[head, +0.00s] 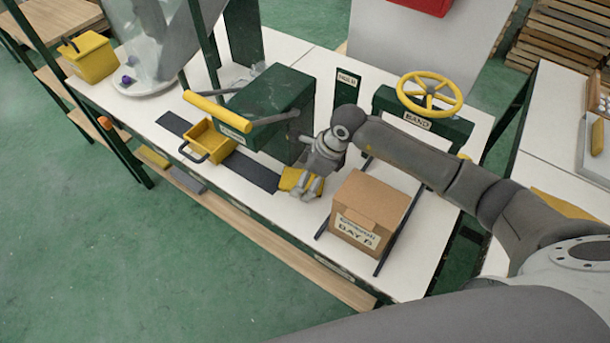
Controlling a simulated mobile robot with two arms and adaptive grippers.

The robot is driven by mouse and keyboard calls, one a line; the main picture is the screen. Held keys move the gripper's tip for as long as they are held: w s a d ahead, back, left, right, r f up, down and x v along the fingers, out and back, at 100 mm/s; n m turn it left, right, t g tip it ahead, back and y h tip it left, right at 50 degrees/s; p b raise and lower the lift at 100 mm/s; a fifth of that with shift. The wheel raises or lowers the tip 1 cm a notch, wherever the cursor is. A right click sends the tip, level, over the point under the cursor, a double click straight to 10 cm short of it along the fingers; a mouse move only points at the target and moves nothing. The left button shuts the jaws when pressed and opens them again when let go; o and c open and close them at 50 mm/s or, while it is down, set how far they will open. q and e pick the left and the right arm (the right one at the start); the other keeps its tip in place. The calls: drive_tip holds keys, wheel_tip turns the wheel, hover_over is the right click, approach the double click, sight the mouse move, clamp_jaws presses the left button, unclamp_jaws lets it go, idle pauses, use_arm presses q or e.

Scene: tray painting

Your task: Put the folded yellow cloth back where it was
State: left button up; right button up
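The folded yellow cloth (288,180) is on the white workbench (262,204), at the right end of a dark strip and left of a cardboard box. My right gripper (306,188) reaches in from the right and points down at the cloth, its fingers overlapping it. The fingers hide part of the cloth. I cannot tell whether they are closed on it or only above it. My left gripper is not in view.
The cardboard box (377,207) stands between dark rails close to the gripper. Behind are a green machine (270,105) with a yellow handle and a yellow handwheel (430,92). A yellow bin (208,140) sits on the dark strip (258,174). Another yellow bin (92,58) is far left.

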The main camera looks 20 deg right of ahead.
drive_tip(key=b+v, duration=0.1)
drive_tip(key=v, duration=1)
drive_tip(key=shift+d+r, duration=0.15)
drive_tip(key=shift+r, duration=0.2)
